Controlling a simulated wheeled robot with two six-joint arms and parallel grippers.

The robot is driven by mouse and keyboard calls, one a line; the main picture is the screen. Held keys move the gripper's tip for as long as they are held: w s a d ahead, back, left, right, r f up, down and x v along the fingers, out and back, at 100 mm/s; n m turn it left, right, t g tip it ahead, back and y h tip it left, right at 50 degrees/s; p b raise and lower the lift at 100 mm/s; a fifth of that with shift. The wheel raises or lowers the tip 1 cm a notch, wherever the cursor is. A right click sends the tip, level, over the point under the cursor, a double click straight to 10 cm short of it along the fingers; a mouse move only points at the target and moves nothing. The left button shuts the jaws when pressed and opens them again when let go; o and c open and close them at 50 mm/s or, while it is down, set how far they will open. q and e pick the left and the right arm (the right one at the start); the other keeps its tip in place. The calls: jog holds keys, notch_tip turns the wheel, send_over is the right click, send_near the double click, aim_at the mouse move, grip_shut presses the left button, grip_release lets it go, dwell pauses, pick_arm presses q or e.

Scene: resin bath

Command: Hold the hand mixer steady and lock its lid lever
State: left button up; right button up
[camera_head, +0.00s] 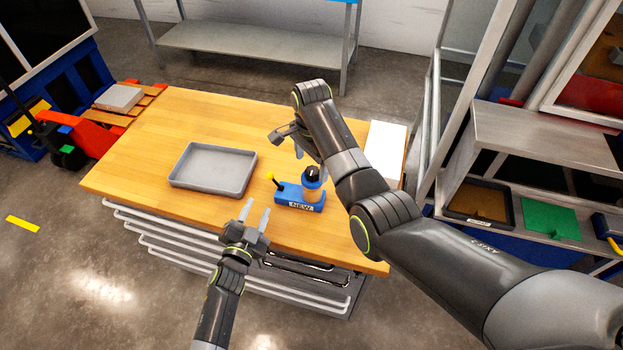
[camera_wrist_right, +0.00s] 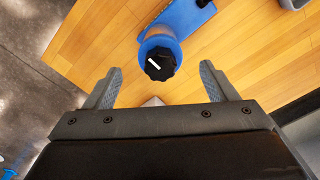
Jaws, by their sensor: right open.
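The hand mixer (camera_head: 313,194) stands upright on the wooden table, on a blue base marked NEW. It has a tan body and a black ridged lid (camera_wrist_right: 160,64) with a white mark. A lever with a yellow knob (camera_head: 270,176) sticks up at the base's left end. My right gripper (camera_head: 309,160) is open above the mixer; in the right wrist view its fingers are spread to either side of the lid, not touching it. My left gripper (camera_head: 257,205) is open and empty near the table's front edge, left of and nearer than the mixer.
An empty grey tray (camera_head: 213,188) lies left of the mixer. A white block (camera_head: 385,150) sits at the table's right end, partly behind my right arm. A metal shelf unit with a green panel (camera_head: 551,218) stands at the right. The table's far left is clear.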

aim_at(311, 181)
notch_tip(311, 181, down, 8)
jog(key=shift+r, duration=0.1)
dwell(0.4)
jog(key=c, duration=1.3)
jog(key=shift+c, duration=0.3)
